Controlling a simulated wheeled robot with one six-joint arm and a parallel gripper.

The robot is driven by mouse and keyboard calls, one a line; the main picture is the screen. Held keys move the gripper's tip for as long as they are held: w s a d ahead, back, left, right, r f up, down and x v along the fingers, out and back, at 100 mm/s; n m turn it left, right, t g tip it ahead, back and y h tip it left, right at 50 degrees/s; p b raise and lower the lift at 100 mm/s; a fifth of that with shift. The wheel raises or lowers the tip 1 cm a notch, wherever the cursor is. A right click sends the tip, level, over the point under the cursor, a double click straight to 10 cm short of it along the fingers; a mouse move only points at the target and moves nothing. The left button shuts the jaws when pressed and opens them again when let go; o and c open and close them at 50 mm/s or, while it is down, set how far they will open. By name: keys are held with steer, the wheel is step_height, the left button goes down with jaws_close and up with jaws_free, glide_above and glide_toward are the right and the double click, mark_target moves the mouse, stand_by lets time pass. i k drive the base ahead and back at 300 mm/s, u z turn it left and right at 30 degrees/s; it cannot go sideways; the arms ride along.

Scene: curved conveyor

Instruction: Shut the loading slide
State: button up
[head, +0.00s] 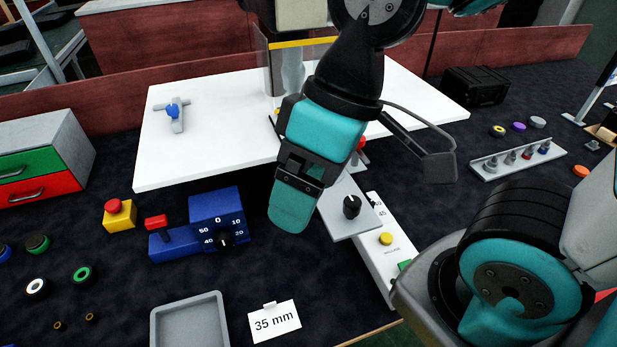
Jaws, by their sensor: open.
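A flat grey plate with a black knob (352,206), which looks like the loading slide (343,226), sticks out at the front of the white table, right of my gripper. Its rear part is hidden behind my gripper and wrist. My gripper (293,208) hangs down just left of the plate in the picture, its teal end pointing down toward the dark bench. Its jaws are open, and I see nothing held between them. I cannot tell whether it touches the plate, though the knob is clear of it.
A white panel (397,250) with yellow and green buttons lies right of the plate. A blue dial unit (217,205), a yellow box with a red button (119,217) and a grey tray (160,331) stand to the left. A "35 mm" card (274,321) is in front.

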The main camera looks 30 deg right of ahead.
mark_target(344, 211)
steer(key=z, duration=1.55)
steer(key=k, duration=0.95)
steer(key=u, duration=1.1)
steer(key=i, duration=0.5)
